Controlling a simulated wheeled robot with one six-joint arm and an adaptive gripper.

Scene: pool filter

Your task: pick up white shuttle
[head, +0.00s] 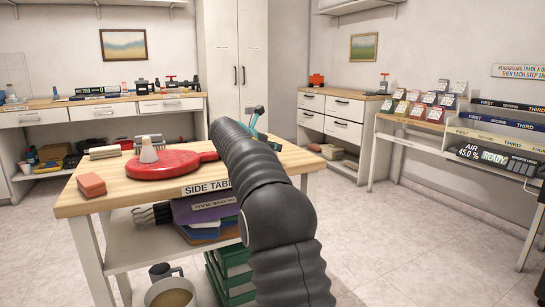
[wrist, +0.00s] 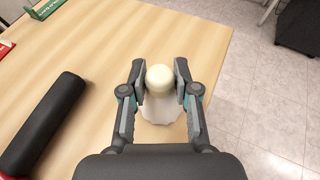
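The white shuttle shows in the wrist view, with its cream round head (wrist: 160,78) up and its pale skirt (wrist: 160,110) below. My gripper (wrist: 160,76) has a fingertip against each side of the head. The fingers look closed on it, over the wooden side table (wrist: 215,50). I cannot tell whether the skirt touches the table. In the head view my arm hides this shuttle and most of my gripper. Another pale shuttle (head: 148,152) stands head up on a red paddle (head: 172,166) on the side table.
A thick black handle (wrist: 45,120) lies left of my gripper. A green item (wrist: 45,8) and a red item (wrist: 5,48) lie at the table's far left. A pink block (head: 91,185) is near the table's front corner. Open floor (wrist: 265,105) lies right of the table edge.

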